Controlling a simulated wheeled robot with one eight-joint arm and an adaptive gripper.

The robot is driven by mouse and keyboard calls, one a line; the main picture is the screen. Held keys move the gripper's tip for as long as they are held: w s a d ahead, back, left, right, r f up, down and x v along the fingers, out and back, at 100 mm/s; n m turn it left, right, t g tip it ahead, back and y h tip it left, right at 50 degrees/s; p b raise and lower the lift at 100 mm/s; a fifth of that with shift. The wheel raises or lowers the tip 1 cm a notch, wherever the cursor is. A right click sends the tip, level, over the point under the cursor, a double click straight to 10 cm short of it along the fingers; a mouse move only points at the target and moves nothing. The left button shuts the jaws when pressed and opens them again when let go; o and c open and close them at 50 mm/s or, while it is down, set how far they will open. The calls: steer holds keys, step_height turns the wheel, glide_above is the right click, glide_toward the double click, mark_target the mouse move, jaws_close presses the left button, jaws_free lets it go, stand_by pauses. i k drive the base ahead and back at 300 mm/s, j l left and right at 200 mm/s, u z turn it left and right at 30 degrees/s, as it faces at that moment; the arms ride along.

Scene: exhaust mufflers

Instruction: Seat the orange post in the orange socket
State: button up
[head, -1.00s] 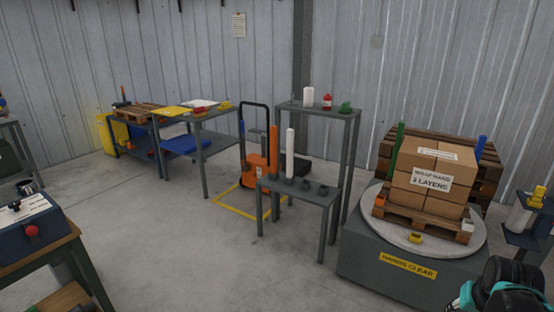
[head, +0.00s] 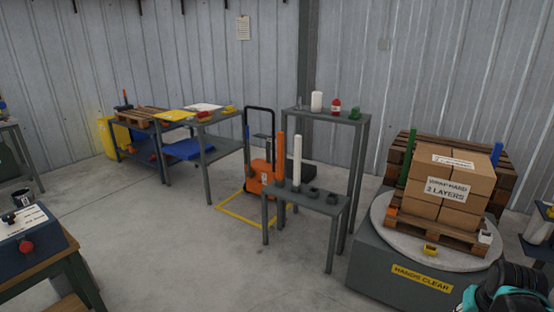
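The orange post (head: 281,160) stands upright at the left end of a low grey stand (head: 320,204). A white post (head: 297,163) stands beside it on the right. A small orange block (head: 392,211), which looks like the orange socket, sits at the left front corner of the small pallet on the turntable (head: 399,236). No post stands in it. A green post (head: 409,157) and a blue post (head: 497,153) stand upright at the rear corners of the load. Part of my black and teal arm shows at the lower right. My gripper's fingers are not visible.
Dark sockets (head: 332,198) sit on the low stand, right of the white post. A taller shelf (head: 358,119) stands behind it. Stacked cartons (head: 447,187) fill the pallet. A bench with a control box (head: 30,238) is at the left. The floor (head: 165,235) between is clear.

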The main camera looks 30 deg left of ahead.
mark_target(446, 192)
steer(key=i+j, duration=0.15)
steer(key=j, duration=0.2)
steer(key=i+j, duration=0.15)
steer(key=j, duration=0.2)
steer(key=i+j, duration=0.2)
steer(key=j, duration=0.15)
steer(key=i+j, duration=0.15)
steer(key=j, duration=0.25)
steer(key=i+j, duration=0.15)
steer(key=j, duration=0.2)
steer(key=i+j, duration=0.15)
steer(key=j, duration=0.2)
steer(key=i+j, duration=0.15)
steer(key=j, duration=0.2)
